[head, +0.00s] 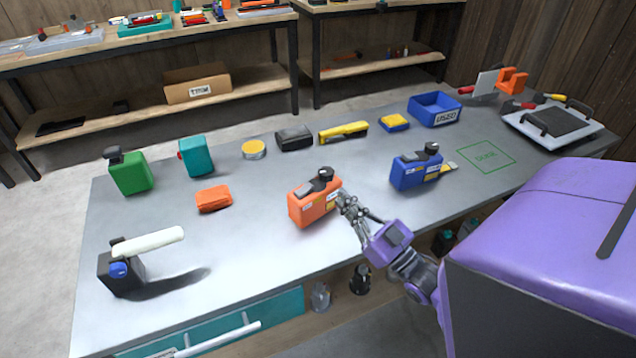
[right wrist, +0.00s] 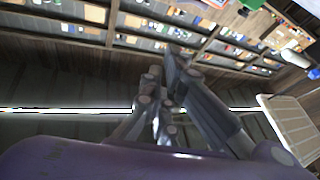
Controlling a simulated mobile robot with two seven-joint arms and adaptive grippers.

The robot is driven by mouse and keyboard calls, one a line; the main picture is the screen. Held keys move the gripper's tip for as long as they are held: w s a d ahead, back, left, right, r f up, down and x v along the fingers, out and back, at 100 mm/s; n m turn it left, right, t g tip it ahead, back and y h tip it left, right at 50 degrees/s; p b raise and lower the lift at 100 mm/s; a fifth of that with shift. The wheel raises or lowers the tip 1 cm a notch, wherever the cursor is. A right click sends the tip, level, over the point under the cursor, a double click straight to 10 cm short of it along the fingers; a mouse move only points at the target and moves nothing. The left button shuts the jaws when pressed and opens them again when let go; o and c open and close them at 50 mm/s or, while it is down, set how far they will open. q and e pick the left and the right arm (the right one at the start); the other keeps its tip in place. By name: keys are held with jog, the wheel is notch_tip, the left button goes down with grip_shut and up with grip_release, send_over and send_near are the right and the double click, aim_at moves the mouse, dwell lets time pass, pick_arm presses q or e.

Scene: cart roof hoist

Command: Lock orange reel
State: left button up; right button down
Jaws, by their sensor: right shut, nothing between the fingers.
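The orange reel (head: 310,207) is a boxy orange case with a black part on top, standing upright near the middle of the grey table. My right gripper (head: 345,199) is at the reel's right side, close to its upper right edge. Its fingers are shut with nothing between them; I cannot tell whether they touch the case. In the right wrist view the fingers (right wrist: 165,80) show together, and the reel cannot be made out there. My left gripper is not in view.
A blue reel (head: 408,172) stands to the right. An orange pouch (head: 213,199) lies to the left. Green (head: 131,175) and teal (head: 196,157) cases stand at the back left. A blue bin (head: 434,109) is at the back. A black stand with a white bar (head: 148,242) is at the front left.

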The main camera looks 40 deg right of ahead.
jog(key=shift+w, duration=0.1)
notch_tip(320, 180, up, 4)
jog(key=p, duration=0.2)
send_over(315, 199)
jog(key=f, duration=0.3)
jog(key=d+f, duration=0.1)
jog(key=shift+s+f, duration=0.3)
jog(key=shift+f, duration=0.1)
